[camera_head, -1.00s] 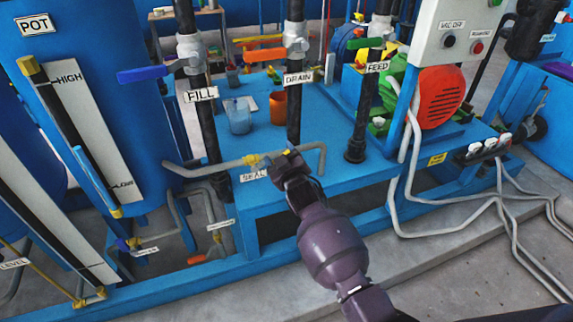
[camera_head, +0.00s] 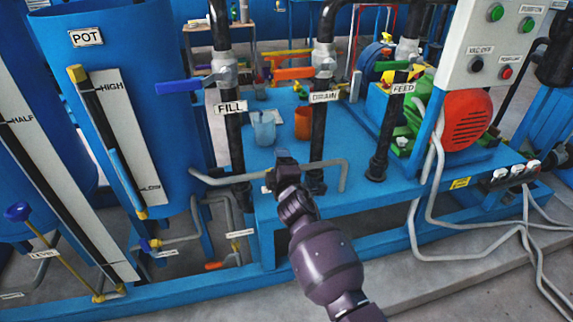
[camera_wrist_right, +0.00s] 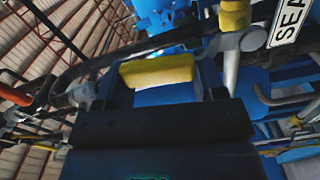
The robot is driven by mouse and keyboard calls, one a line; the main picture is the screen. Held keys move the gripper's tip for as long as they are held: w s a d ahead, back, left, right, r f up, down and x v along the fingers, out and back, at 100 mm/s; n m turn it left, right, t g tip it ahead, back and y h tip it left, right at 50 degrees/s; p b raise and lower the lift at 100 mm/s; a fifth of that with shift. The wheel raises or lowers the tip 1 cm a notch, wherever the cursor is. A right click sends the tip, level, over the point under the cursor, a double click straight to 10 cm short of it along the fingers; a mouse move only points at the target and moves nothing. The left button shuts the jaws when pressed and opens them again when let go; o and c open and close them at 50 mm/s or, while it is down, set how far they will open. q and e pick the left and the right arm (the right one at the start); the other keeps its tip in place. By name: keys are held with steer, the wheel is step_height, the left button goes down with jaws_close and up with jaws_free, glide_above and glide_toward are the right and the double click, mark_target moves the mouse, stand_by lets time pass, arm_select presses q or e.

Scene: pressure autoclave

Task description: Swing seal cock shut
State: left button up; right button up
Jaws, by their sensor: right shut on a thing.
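The seal cock sits on the grey pipe along the front of the blue bench. In the head view my right gripper (camera_head: 285,160) is over it and hides most of it, including its label. In the right wrist view the cock's yellow handle (camera_wrist_right: 157,70) lies across the jaws, and my right gripper is shut on it. A yellow part of the cock (camera_wrist_right: 235,15) and the partly cut-off SEAL label (camera_wrist_right: 290,22) show at the upper right. My left gripper is not in view.
The fill pipe (camera_head: 233,140) and drain pipe (camera_head: 318,135) stand close behind my right gripper. The pot (camera_head: 150,60) is at the left.

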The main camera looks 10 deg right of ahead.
steer(key=shift+a+f+n, duration=0.1)
steer(key=shift+a+n, duration=0.65)
steer(key=shift+n, duration=0.35)
steer(key=o, duration=1)
steer(key=shift+s, duration=0.1)
steer(key=s+p, duration=0.2)
steer(key=s, duration=0.8)
steer(key=shift+s+d, duration=0.15)
steer(key=shift+s, duration=0.2)
